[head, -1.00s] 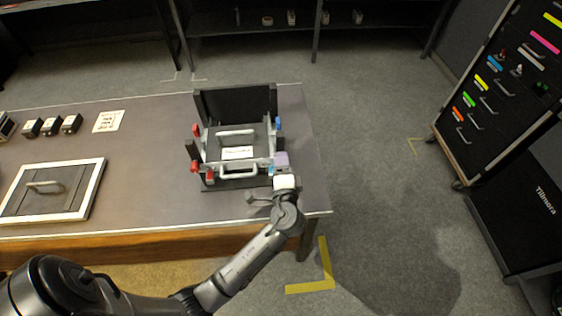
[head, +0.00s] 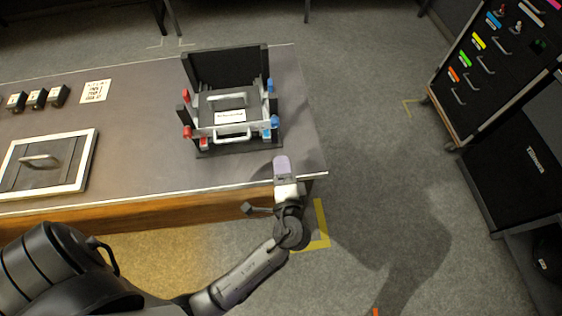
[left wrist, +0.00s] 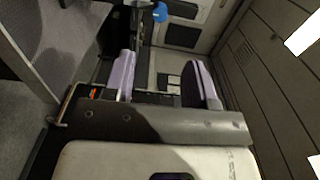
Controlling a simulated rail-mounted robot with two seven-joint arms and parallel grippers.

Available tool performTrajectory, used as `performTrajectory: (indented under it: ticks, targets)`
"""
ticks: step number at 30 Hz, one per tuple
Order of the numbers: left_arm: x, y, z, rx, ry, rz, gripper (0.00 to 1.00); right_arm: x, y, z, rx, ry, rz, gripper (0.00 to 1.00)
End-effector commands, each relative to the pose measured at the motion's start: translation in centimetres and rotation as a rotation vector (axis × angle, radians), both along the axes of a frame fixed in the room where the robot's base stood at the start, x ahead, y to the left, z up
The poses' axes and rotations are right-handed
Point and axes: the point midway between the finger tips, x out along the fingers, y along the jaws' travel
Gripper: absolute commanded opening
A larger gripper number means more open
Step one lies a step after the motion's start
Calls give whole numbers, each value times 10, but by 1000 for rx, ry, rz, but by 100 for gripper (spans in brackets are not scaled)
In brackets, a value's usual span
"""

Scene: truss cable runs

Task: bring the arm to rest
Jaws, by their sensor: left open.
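My left gripper (head: 282,168) is at the front right edge of the table in the head view, with its arm coming in from the lower left. In the left wrist view its two pale purple fingers (left wrist: 161,82) stand apart with nothing held between them. The black box-like fixture (head: 228,98) with red and blue clamps and a grey handle stands on the table, beyond and to the left of the gripper. The gripper is apart from it. My right gripper shows in neither view.
The grey table (head: 140,130) carries a white-framed panel with a handle (head: 45,162), several small black blocks (head: 38,98) and a printed card (head: 95,91). A black drawer cabinet (head: 490,70) stands at the right. The floor (head: 370,130) between table and cabinet is clear.

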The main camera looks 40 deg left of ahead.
Motion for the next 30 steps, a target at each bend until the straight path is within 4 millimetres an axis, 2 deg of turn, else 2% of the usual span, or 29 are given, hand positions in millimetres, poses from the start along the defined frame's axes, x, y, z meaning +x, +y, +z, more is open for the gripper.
performTrajectory:
  ticks: [19,23,30]
  targets:
    - [-3,3,-1,-39,-33,22,52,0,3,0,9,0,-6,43]
    - [-9,5,-25,-262,-43,74,52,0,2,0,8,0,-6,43]
    - [-22,-10,-62,-870,-16,142,52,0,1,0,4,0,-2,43]
